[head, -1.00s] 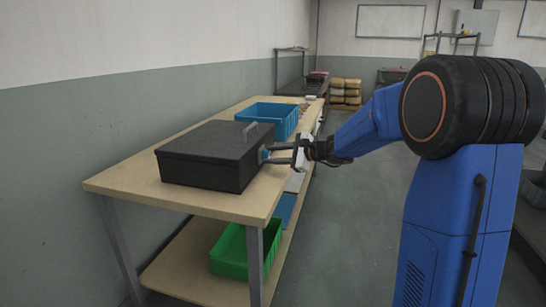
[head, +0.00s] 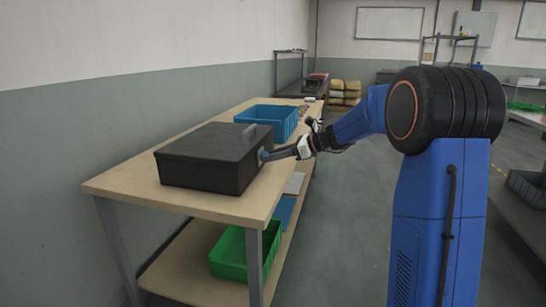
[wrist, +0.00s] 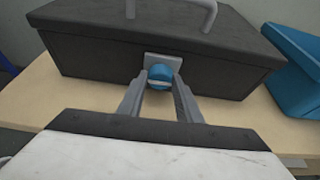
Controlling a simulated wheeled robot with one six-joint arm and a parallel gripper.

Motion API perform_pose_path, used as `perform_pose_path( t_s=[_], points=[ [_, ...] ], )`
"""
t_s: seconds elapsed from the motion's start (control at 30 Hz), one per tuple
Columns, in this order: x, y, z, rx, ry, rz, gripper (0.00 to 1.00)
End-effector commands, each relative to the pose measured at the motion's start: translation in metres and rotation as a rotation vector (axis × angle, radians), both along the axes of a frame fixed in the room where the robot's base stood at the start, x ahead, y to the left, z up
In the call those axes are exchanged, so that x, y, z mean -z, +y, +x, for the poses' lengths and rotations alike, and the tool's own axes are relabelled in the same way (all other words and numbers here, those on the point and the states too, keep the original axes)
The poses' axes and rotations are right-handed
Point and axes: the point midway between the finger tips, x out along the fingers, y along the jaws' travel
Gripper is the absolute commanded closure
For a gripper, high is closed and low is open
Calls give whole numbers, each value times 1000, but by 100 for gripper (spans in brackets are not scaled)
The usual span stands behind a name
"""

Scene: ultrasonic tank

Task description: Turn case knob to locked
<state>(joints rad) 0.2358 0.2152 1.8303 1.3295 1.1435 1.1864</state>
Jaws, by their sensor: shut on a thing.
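The black case (head: 205,165) sits closed on the workbench, its grey handle (head: 250,130) on top. A round blue knob (wrist: 160,74) on a light grey plate (wrist: 149,60) is on the case's near side in the wrist view. A pale line crosses the knob about level in that picture. My gripper (wrist: 160,88) is shut on the knob, one finger on each side. In the head view my gripper (head: 266,156) reaches the case's right side, and its fingers hide part of the knob. I see no lock markings.
A blue bin (head: 270,117) stands on the workbench (head: 120,186) behind the case. A green bin (head: 228,255) sits on the lower shelf. The floor right of the bench is clear near the arm. Another shelf (head: 495,180) stands at the far right.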

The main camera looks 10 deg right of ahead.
Motion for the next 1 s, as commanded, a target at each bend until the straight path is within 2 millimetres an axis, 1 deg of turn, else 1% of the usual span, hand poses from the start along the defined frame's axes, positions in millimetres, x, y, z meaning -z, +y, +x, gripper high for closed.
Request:
perform_pose_path(
  t_s=[0.57, 0.6, 0.67, 0.7, 1.0],
  points=[
    [0, 0, 1, 1, 32, 18, 91],
    [0, 0, 1, 1, 32, 18, 66],
    [0, 0, 1, 1, 32, 18, 52],
    [0, 0, 1, 1, 31, 18, 50],
    [-1, -1, 0, 1, 31, 18, 50]
  ],
)
